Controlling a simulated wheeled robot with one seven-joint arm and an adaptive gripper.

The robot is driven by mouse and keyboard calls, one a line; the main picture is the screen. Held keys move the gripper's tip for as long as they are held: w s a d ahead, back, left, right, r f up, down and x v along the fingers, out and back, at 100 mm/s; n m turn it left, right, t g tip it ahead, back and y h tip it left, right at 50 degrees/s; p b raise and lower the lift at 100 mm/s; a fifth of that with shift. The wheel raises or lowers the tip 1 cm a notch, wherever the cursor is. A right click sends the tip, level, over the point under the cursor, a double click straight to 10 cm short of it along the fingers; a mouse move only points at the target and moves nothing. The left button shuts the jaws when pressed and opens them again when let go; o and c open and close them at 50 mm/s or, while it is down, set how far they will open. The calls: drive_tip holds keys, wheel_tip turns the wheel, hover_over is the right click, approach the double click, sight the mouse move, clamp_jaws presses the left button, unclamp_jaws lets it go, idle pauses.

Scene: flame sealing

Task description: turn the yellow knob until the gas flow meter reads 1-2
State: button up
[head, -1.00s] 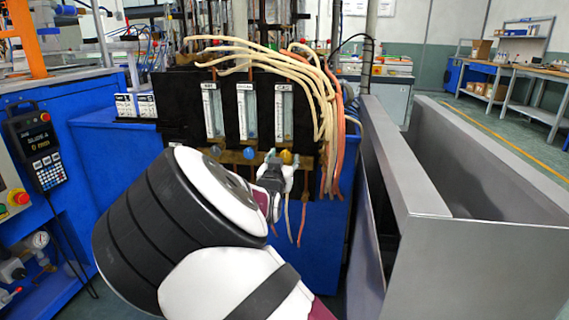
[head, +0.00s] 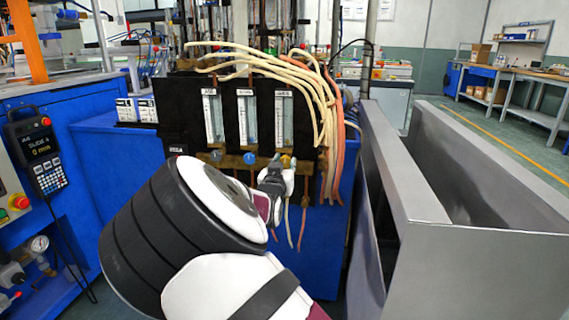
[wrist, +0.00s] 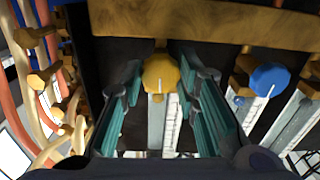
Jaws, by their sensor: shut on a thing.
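The yellow knob (head: 286,160) is on the brass strip under the rightmost gas flow meter (head: 284,119) on the black panel. My gripper (head: 278,165) is at this knob and partly covers it in the head view. In the wrist view the yellow knob (wrist: 160,72), with a white line on its face, sits between the two teal-padded fingers of my gripper (wrist: 161,82), which are shut on it. The flow meter's scale also shows beyond the knob in the wrist view, but the reading is too small to tell.
A blue knob (head: 249,158) is just left of the yellow one, with a grey knob (head: 215,155) farther left. Beige and orange hoses (head: 325,110) hang at the panel's right. A grey metal enclosure (head: 480,240) stands to the right.

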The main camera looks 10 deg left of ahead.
drive_tip(key=n+p, duration=0.4)
drive_tip(key=shift+r+n, duration=0.1)
drive_tip(key=shift+n, duration=0.3)
drive_tip(key=n+p, duration=0.3)
drive_tip(key=n, duration=0.2)
drive_tip(key=shift+n, duration=0.4)
drive_tip(key=shift+f, duration=0.2)
drive_tip(key=o, duration=1.2)
drive_tip(key=shift+c, duration=0.2)
drive_tip(key=s, duration=1.2)
drive_tip(key=shift+a, duration=0.25)
drive_tip(key=shift+s, duration=0.1)
